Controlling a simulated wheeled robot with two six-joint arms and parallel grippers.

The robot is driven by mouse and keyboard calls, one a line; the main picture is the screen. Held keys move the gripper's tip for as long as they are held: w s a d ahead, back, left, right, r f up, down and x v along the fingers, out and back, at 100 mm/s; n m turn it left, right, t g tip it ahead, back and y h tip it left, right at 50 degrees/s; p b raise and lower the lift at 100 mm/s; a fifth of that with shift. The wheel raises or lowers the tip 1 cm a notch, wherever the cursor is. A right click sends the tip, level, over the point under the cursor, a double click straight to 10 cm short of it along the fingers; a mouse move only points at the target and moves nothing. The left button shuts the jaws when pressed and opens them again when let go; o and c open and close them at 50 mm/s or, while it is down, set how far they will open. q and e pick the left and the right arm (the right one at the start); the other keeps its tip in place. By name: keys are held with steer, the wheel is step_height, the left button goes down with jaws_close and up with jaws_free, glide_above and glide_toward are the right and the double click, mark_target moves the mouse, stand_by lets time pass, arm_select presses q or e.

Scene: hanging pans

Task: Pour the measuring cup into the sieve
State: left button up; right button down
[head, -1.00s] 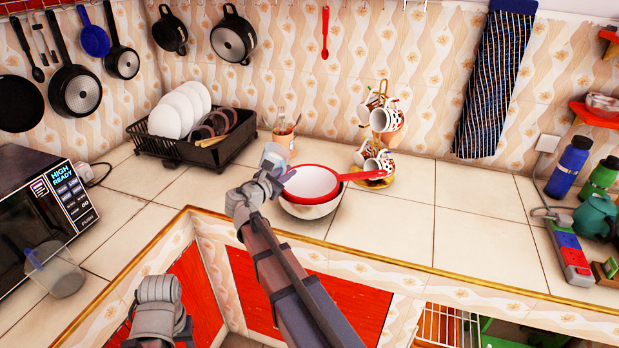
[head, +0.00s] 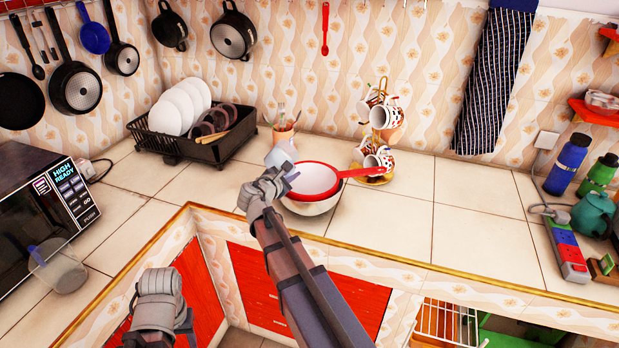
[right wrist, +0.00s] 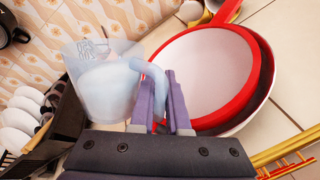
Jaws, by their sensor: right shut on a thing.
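The measuring cup (head: 281,154) is a pale translucent cup held in my right gripper (head: 279,176), just left of the sieve. In the right wrist view the gripper fingers (right wrist: 175,100) are shut on the handle of the cup (right wrist: 105,92). The cup looks somewhat tilted; its contents are unclear. The sieve (head: 316,178) has a red rim, a white inside and a red handle pointing right. It rests on a white bowl (head: 310,208) on the counter; the sieve also fills the right wrist view (right wrist: 195,70). Only a grey part of my left arm shows at lower left.
A utensil pot (head: 284,134) stands behind the cup. A mug tree (head: 378,150) stands right of the sieve. A dish rack (head: 205,150) with plates is at the back left. A clear jug (head: 58,270) stands by the microwave (head: 40,215). The counter right of the bowl is clear.

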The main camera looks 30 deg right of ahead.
steer(key=shift+f, duration=0.25)
steer(key=shift+a+r+m+y+p, duration=0.15)
steer(key=shift+m+y+p, duration=0.15)
steer(key=shift+m+y, duration=0.15)
steer(key=shift+w+a+r+m+t+y+p, duration=0.15)
steer(key=shift+m+t+y+p, duration=0.1)
steer(key=shift+m+y+p, duration=0.2)
steer(key=shift+w+a+r+m+t+y+p, duration=0.15)
steer(key=shift+m+t+y+p, duration=0.15)
steer(key=shift+m+p, duration=0.2)
steer(key=shift+s+d+f, duration=0.1)
steer(key=shift+f, duration=0.15)
steer(key=shift+f+m+y+b, duration=0.3)
steer(key=shift+f+m+b, duration=0.05)
steer(key=shift+m+b, duration=0.15)
steer(key=shift+s+d+r+m+t+y+p, duration=0.3)
steer(key=shift+d+m+t+y+p, duration=0.1)
steer(key=shift+m+p, duration=0.1)
steer(key=shift+w+f, duration=0.1)
steer(key=shift+f, duration=0.05)
steer(key=shift+f+m+t+y+b, duration=0.35)
steer(key=shift+f+m+y+b, duration=0.05)
steer(key=shift+m+b, duration=0.2)
steer(key=shift+a+r+m+t+y, duration=0.1)
steer(key=shift+r+m+t+y, duration=0.5)
steer(key=shift+m, duration=0.5)
stand_by(1.2)
